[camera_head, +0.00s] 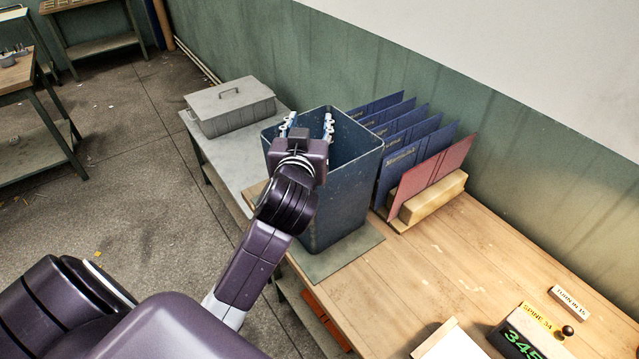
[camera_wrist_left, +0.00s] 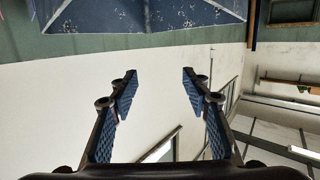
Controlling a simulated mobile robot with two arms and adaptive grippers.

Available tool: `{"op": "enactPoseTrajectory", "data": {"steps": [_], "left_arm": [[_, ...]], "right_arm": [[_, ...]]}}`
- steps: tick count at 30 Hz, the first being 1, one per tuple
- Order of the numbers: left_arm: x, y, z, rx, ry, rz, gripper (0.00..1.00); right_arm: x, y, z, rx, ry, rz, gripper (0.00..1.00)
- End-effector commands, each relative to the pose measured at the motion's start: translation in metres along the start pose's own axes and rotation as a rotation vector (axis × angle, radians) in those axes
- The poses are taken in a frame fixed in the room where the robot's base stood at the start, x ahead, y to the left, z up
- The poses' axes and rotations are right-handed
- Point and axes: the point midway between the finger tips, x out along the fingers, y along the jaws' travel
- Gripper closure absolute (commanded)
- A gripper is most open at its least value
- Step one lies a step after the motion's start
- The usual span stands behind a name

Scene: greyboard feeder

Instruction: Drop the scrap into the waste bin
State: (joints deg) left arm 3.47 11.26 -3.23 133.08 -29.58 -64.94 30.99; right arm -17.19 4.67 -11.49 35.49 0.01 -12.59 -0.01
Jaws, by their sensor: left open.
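A speckled blue surface, likely the bin (camera_wrist_left: 150,14), lies along the top of that view. No scrap shows in either view; most of the bin's inside is hidden. My right gripper is not in view.
Blue boards (camera_head: 412,150) and a red board (camera_head: 435,168) stand in a wooden rack (camera_head: 432,198) right of the bin. A grey lidded box (camera_head: 230,106) sits on a side table. The wooden bench (camera_head: 440,250) is clear in the middle, with a green-digit display (camera_head: 520,340) at front right.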

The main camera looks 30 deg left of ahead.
Motion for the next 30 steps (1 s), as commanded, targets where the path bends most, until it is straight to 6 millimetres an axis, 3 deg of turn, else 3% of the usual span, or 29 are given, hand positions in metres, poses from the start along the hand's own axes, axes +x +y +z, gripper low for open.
{"op": "enactPoseTrajectory", "data": {"steps": [4,9,15,30], "left_arm": [[-0.036,0.001,0.001,-0.003,-0.002,0.003,0.56],[-0.056,0.001,0.001,-0.004,-0.001,0.001,0.56],[-0.064,0.000,0.001,0.000,0.000,-0.001,0.56],[-0.065,0.001,0.000,0.001,0.001,-0.001,0.56]], "right_arm": [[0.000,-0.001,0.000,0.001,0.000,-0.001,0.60],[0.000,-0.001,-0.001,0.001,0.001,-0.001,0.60],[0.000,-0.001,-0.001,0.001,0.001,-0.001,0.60],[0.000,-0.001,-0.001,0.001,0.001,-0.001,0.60]]}}
